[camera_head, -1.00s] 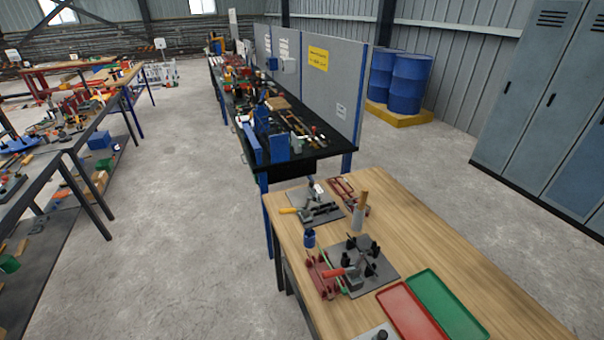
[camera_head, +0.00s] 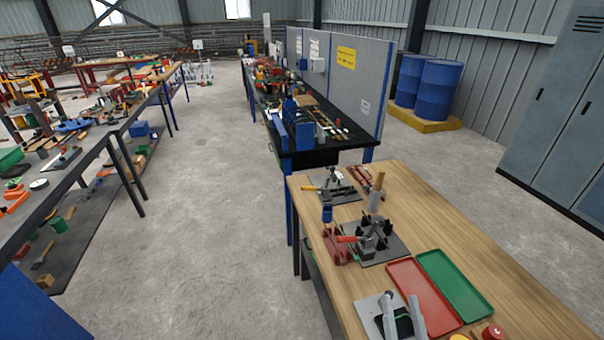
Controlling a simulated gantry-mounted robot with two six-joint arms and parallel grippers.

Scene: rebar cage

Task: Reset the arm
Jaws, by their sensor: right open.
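My right gripper (camera_head: 402,296) shows at the bottom edge of the head view as two light grey fingers, apart from each other, with nothing visibly held between them. It is over a grey plate (camera_head: 368,312) on the near part of the wooden table (camera_head: 500,295). A dark, green-edged part shows between the fingers; I cannot tell whether they touch it. My left gripper is not in view.
A red tray (camera_head: 425,295) and a green tray (camera_head: 455,285) lie beyond the right gripper. A clamp fixture (camera_head: 372,240) and a red frame (camera_head: 335,246) stand behind. A red round piece (camera_head: 493,332) sits at the bottom edge. The table's right side is clear.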

